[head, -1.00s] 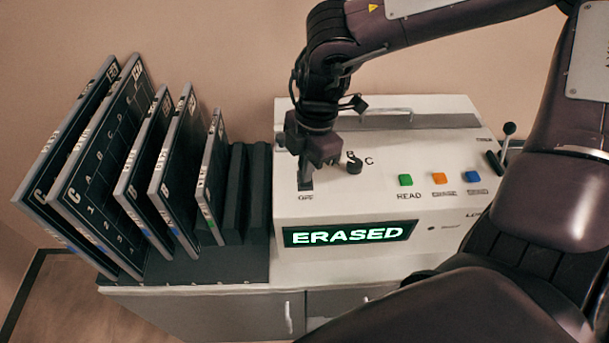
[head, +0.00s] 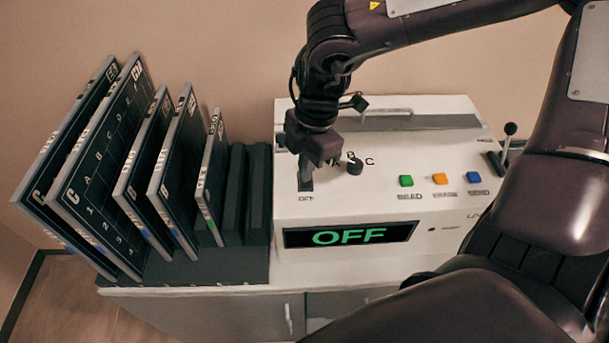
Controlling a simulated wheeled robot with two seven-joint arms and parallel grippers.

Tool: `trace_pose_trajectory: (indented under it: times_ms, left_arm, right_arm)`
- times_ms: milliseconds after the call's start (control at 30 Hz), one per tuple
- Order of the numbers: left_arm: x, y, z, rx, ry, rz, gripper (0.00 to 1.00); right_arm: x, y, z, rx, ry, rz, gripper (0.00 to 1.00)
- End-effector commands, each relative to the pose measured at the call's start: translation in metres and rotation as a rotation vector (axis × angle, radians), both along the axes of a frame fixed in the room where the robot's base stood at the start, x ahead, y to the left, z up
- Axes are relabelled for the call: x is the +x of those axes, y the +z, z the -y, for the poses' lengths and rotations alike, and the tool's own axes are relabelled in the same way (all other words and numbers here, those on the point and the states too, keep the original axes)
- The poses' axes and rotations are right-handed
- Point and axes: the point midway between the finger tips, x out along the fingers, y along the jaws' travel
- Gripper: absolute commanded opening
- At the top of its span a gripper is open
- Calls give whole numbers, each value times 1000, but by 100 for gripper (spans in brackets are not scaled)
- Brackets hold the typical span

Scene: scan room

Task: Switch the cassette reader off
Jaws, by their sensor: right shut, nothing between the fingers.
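The cassette reader (head: 430,148) is a white box with a sloped top standing on a cabinet. Its display (head: 349,235) reads OFF in green letters. My right gripper (head: 306,186) is shut and points down at the left part of the panel, just above the OFF label. It hides the switch there, and I cannot tell whether it touches it. A black selector knob (head: 354,166) with letters around it is just right of the gripper. A green READ button (head: 406,181), an orange button (head: 440,179) and a blue button (head: 473,177) sit farther right. My left gripper is not in view.
Several dark cassettes (head: 100,168) stand tilted in a black rack (head: 215,266) left of the reader. A small lever with a round black knob (head: 510,129) rises at the reader's right end. The cabinet (head: 215,316) is below. My own arm covers the right side.

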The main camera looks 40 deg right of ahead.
Motion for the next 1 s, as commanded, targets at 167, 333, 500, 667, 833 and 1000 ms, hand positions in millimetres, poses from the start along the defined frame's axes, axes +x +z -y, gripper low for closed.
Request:
trace_pose_trajectory:
  times_ms: [167,333,500,667,833,1000]
  left_arm:
    - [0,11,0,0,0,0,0]
    - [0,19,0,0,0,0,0]
    - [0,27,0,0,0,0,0]
    - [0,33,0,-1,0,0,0]
    - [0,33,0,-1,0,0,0]
    - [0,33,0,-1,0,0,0]
  right_arm:
    - [0,18,0,-1,0,1,0]
    - [0,32,0,-1,0,2,0]
    - [0,45,0,0,1,2,0]
    - [0,57,0,0,1,2,0]
    - [0,58,0,0,0,1,0]
    - [0,57,0,0,0,1,0]
